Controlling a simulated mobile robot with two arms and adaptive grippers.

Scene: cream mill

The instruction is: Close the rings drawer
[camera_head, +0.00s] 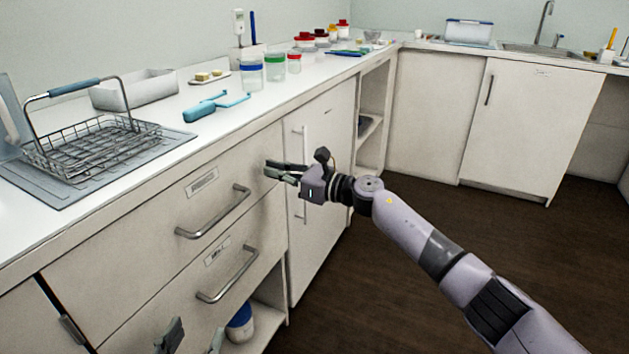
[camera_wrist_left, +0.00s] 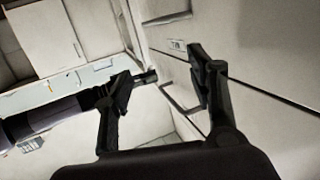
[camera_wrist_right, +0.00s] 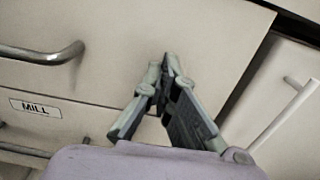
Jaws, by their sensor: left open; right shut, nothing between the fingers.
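The upper drawer (camera_head: 150,232) has a bar handle (camera_head: 214,212) and a label too small to read. It looks shut or nearly so. The lower drawer (camera_head: 180,300) has a similar handle (camera_head: 228,275); its label reads "MILL" in the right wrist view (camera_wrist_right: 35,107). No label reading rings is legible. My right gripper (camera_head: 268,169) is shut and empty at the right end of the upper drawer front; I cannot tell whether it touches. It also shows in the right wrist view (camera_wrist_right: 168,66). My left gripper (camera_head: 194,340) is open and empty, low before the drawers; it also shows in the left wrist view (camera_wrist_left: 172,78).
The counter above holds a wire basket (camera_head: 88,150), a white bin (camera_head: 135,92), a blue tool (camera_head: 215,105) and several jars. A cabinet door (camera_head: 322,130) stands right of the drawers. A blue-lidded tub (camera_head: 240,325) sits on the shelf below. Floor at right is clear.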

